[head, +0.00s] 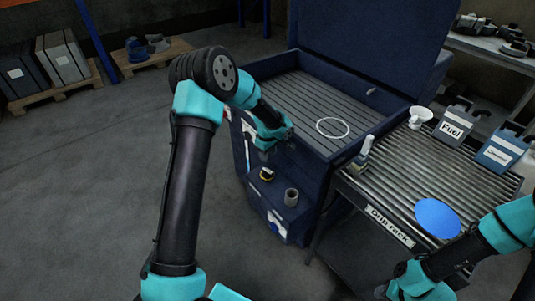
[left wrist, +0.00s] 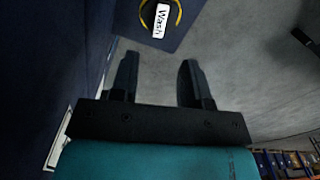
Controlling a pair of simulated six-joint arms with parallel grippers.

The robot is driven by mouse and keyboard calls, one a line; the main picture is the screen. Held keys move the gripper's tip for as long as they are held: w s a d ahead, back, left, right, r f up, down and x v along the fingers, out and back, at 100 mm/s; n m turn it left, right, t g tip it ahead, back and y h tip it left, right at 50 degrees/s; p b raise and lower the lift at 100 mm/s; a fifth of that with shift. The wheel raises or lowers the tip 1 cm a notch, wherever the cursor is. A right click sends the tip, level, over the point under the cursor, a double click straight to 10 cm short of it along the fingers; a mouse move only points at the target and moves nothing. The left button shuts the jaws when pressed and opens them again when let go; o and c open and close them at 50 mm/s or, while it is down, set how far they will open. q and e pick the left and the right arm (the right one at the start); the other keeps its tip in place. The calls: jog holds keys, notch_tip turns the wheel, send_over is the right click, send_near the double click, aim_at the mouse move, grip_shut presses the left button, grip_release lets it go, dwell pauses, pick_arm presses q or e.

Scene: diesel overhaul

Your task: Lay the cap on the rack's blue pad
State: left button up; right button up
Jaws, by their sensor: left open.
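A round black piece with a yellow rim and a "Wash" label (left wrist: 160,18) shows at the top of the left wrist view. In the head view this piece (head: 267,174) sits on a low blue ledge at the washer's front; I cannot tell whether it is the cap. My left gripper (left wrist: 158,72) is open and empty, with the piece beyond its fingertips. In the head view the left gripper (head: 279,143) is above the ledge. The blue pad (head: 437,218) is a bare disc on the drip rack (head: 390,226). My right gripper (head: 405,287) is at the bottom right, its fingers unclear.
A grey cylinder (head: 291,197) stands beside the labelled piece. The blue washer (head: 300,125) holds a white ring (head: 333,128). A spray bottle (head: 362,155), a white funnel (head: 419,117) and jugs (head: 453,123) stand on the rack.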

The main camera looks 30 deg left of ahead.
aim_at(267, 170)
pick_arm(q)
jog(key=shift+f, duration=0.1)
jog(key=shift+f, duration=4.4)
grip_shut()
